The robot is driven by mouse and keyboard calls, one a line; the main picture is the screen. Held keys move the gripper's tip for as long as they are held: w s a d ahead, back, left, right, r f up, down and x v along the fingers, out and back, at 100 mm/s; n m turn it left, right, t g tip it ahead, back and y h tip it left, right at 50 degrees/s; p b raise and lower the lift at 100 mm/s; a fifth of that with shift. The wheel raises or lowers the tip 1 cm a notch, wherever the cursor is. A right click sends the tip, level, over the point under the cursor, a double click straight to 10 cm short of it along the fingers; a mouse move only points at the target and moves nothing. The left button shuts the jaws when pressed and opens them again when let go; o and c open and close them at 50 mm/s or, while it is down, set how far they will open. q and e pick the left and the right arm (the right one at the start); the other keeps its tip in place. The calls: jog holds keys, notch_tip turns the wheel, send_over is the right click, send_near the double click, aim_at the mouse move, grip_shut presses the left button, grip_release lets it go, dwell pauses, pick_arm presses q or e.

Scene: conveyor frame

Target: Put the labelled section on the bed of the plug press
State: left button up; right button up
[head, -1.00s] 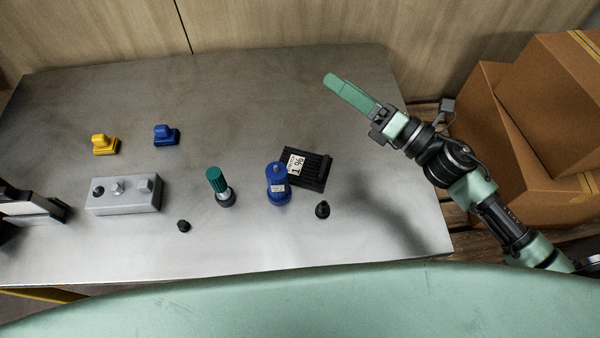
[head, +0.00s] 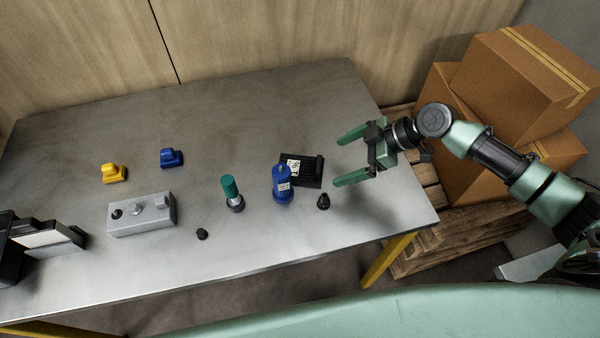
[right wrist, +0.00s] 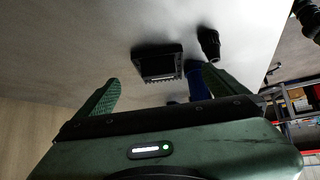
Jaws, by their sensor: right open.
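The labelled section is a black ribbed block (head: 312,174) with a white printed label (head: 293,167), lying on the metal table behind a blue bottle-like piece. In the right wrist view the section (right wrist: 158,64) shows beyond and between my fingers. My right gripper (head: 338,159) is open and empty, just right of the section and apart from it, its fingers pointing left. A dark machine with a pale sloped plate (head: 48,238), perhaps the plug press, is partly cut off at the left edge. My left gripper is not in view.
The blue piece (head: 281,187) stands close in front of the section, with a small black cone (head: 323,201) beside it. A green-topped piece (head: 231,190), grey control box (head: 142,214), black knob (head: 202,234), and yellow (head: 114,173) and blue (head: 171,158) blocks are further left. The table's back is clear.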

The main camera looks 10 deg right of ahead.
aim_at(322, 171)
jog(key=shift+a+f, duration=0.15)
jog(key=shift+a, duration=0.1)
jog(key=p+x, duration=0.1)
jog(key=x, duration=0.3)
jog(key=p+x, duration=0.1)
jog(key=x, duration=0.1)
jog(key=shift+w+a+p, duration=0.15)
jog(key=shift+w+p, duration=0.15)
jog(key=shift+w, duration=0.05)
jog(key=shift+w+a+f, duration=0.1)
jog(key=shift+a+f, duration=0.1)
jog(key=shift+f, duration=0.2)
jog(key=c, duration=1.5)
jog(key=shift+r, duration=0.1)
jog(key=shift+c, duration=0.2)
